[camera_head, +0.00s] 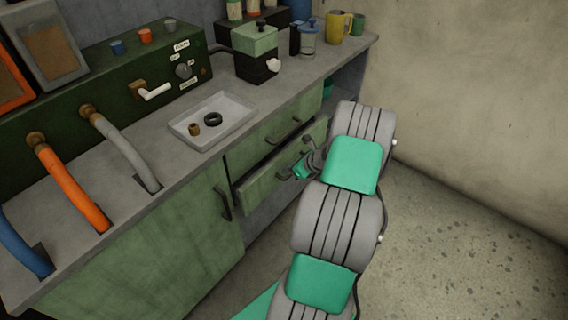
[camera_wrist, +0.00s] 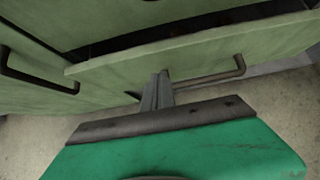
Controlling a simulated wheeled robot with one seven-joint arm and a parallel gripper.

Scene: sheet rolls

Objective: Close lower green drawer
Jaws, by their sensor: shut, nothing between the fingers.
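The lower green drawer (camera_head: 258,188) is partly open under the counter. Its front stands out from the cabinet, with a dark gap above it. In the wrist view the drawer front (camera_wrist: 120,78) crosses the picture, with its dark bar handle (camera_wrist: 222,77) to the right of my fingers. My gripper (camera_head: 297,170) is at the drawer front near the handle, shut and empty. In the wrist view my gripper's fingertips (camera_wrist: 160,76) point at the front's lower part, left of the handle's right end. I cannot tell whether they touch it.
The upper green drawer (camera_head: 276,132) with its handle looks shut above. A green cupboard door (camera_head: 180,250) with a handle (camera_head: 223,203) is to the left. A grey tray (camera_head: 232,132) with small parts stands on the counter. The floor (camera_head: 470,225) to the right is clear.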

